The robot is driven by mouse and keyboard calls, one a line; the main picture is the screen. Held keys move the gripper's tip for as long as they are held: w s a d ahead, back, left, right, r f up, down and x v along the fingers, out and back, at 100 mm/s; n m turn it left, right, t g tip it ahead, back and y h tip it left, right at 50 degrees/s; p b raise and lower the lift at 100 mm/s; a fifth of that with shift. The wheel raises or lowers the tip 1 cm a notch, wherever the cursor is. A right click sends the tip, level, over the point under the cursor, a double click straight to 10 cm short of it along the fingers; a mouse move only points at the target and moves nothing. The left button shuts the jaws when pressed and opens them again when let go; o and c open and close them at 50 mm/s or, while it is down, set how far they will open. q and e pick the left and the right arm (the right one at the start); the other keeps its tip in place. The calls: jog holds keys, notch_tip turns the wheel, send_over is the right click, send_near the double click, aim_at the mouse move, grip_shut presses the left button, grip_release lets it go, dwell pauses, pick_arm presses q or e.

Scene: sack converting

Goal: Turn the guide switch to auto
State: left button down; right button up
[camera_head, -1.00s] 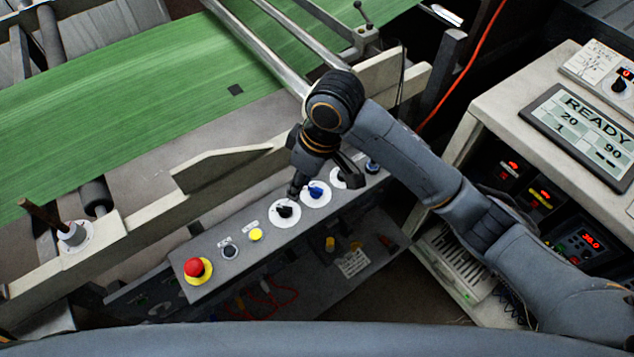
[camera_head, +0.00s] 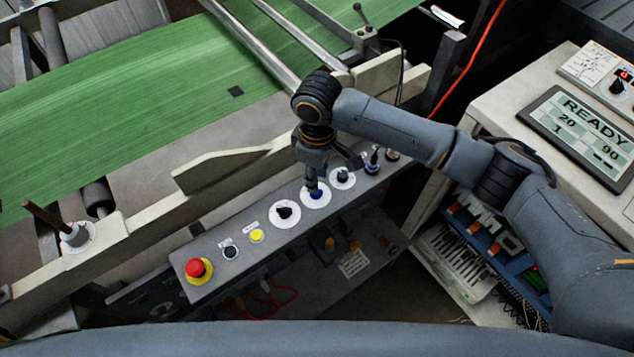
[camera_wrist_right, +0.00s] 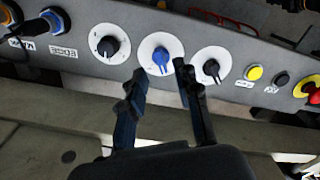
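A grey sloped control panel (camera_head: 262,223) carries a row of rotary switches on white round plates. The blue switch (camera_head: 317,195) sits between a black switch (camera_head: 284,212) on its left and another black switch (camera_head: 343,176) on its right. No readable label tells me which is the guide switch. My right gripper (camera_head: 314,185) is over the blue switch and partly hides it. In the right wrist view, the blue switch (camera_wrist_right: 161,58) shows just beyond the open fingers (camera_wrist_right: 160,88), roughly centred between them. I cannot tell whether they touch it. My left gripper is not in view.
A red stop button (camera_head: 195,268) and a yellow button (camera_head: 257,236) are on the panel's left part. A pale machine rail (camera_head: 235,165) and green web (camera_head: 120,130) lie behind. A cabinet with a READY screen (camera_head: 585,130) stands right.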

jog(key=shift+f, duration=2.15)
jog(key=shift+c, duration=0.4)
grip_shut()
